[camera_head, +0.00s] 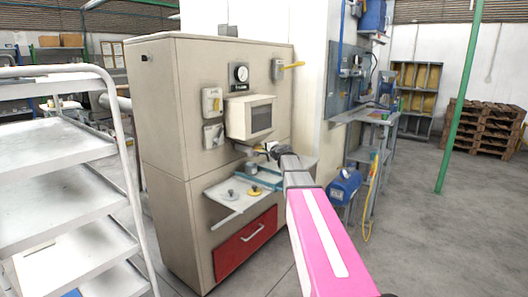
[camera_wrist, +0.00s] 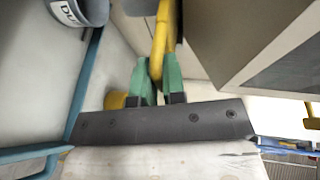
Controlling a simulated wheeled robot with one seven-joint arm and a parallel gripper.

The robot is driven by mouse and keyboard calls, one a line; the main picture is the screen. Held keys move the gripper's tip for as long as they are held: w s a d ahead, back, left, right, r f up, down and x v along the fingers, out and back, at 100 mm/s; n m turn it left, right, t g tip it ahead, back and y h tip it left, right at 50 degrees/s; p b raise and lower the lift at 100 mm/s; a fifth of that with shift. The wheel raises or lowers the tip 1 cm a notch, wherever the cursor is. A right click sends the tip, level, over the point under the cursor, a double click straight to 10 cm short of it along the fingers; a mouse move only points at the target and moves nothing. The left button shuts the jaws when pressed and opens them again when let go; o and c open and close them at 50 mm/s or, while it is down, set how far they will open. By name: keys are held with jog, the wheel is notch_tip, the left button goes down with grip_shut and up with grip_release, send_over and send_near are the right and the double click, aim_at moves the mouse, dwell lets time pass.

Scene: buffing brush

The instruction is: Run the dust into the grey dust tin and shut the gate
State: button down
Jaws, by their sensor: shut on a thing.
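My gripper (camera_wrist: 158,88) has its green fingertips closed on a curved yellow handle (camera_wrist: 162,40) in the wrist view. In the head view my gripper (camera_head: 268,150) is at the machine front, just under the hooded box; the arm partly hides the spot. The grey dust tin (camera_wrist: 78,10), with a partly visible "DU" label, is at the top left of the wrist view, left of the handle and apart from my fingers. In the head view the tin (camera_head: 252,168) appears small on the blue-edged shelf (camera_head: 222,212). No dust can be made out. The gate itself is hidden.
The beige cabinet (camera_head: 165,150) carries a gauge (camera_head: 240,73), switch boxes (camera_head: 212,101), the hooded box (camera_head: 249,118) and a red drawer (camera_head: 245,243). Small knobbed discs lie on the shelf. A white rack (camera_head: 65,150) stands at left. Floor at right is open.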

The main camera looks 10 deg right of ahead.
jog(key=s+d, duration=0.1)
jog(key=s, duration=0.1)
jog(key=s+d, duration=0.1)
jog(key=d, duration=0.1)
jog(key=shift+s+d, duration=0.15)
jog(key=shift+s, duration=0.2)
jog(key=c, duration=1.2)
grip_release()
jog(key=v, duration=1)
jog(key=shift+s+d, duration=0.15)
jog(key=shift+s, duration=0.2)
